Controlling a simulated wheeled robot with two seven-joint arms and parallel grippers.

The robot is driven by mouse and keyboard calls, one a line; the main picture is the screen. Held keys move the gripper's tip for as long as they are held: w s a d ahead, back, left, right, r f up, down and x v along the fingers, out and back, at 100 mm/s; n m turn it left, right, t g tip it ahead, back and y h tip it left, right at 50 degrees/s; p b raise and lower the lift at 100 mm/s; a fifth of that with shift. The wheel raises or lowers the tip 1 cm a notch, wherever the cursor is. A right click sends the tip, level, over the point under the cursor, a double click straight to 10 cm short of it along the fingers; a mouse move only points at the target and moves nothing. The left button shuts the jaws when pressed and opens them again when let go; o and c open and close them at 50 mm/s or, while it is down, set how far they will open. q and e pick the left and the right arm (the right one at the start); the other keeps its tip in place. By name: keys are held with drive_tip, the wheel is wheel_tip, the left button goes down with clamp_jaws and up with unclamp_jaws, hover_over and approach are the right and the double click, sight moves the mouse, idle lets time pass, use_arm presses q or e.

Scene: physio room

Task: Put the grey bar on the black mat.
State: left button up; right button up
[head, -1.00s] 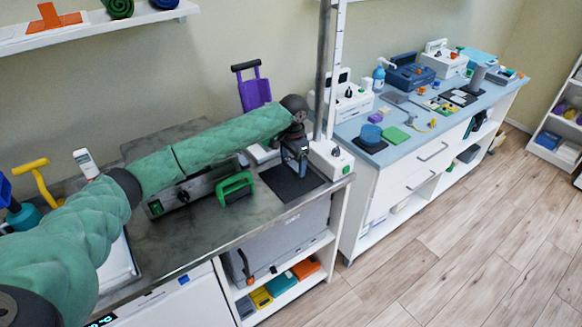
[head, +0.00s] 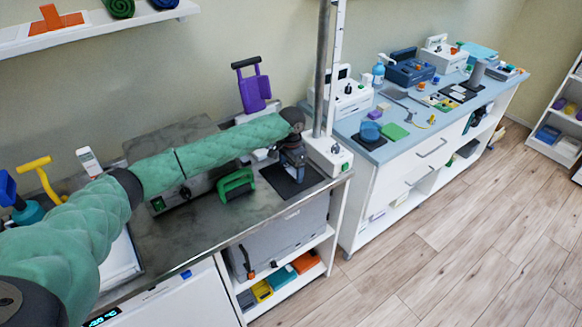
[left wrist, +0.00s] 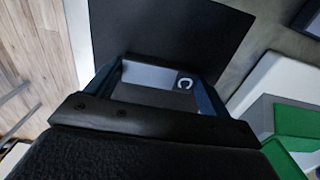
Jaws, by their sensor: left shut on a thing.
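My left gripper (head: 294,176) reaches in from the left and points down over the black mat (head: 274,178) on the grey bench top. In the left wrist view its two dark blue fingers (left wrist: 157,88) are shut on the grey bar (left wrist: 150,77), which has a lighter face and a dark end patch with a white C-like mark. The black mat (left wrist: 165,28) spreads behind the bar in that view. The bar is hidden by the gripper in the head view, and I cannot tell whether it touches the mat. My right gripper is not in view.
A green-handled object (head: 237,184) stands left of the mat. A white box with a green button (head: 330,156) and a metal post (head: 322,70) stand close on the right and behind. A blue-topped counter (head: 350,128) with equipment lies beyond.

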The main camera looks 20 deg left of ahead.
sight(291, 170)
use_arm(q)
drive_tip(key=o, duration=0.9)
drive_tip(key=shift+r, duration=0.1)
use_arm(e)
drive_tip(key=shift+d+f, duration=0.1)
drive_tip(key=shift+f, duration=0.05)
use_arm(q)
drive_tip(key=shift+r+b, duration=0.3)
drive_tip(key=shift+b, duration=0.05)
wheel_tip(291, 170, up, 11)
drive_tip(key=b, duration=0.3)
drive_tip(key=shift+r+b, duration=0.2)
drive_tip(key=shift+b, duration=0.15)
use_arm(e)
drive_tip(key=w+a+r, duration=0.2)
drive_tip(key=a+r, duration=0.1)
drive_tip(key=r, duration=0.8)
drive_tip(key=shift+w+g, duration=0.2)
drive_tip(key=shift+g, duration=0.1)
use_arm(q)
drive_tip(key=shift+r, duration=0.15)
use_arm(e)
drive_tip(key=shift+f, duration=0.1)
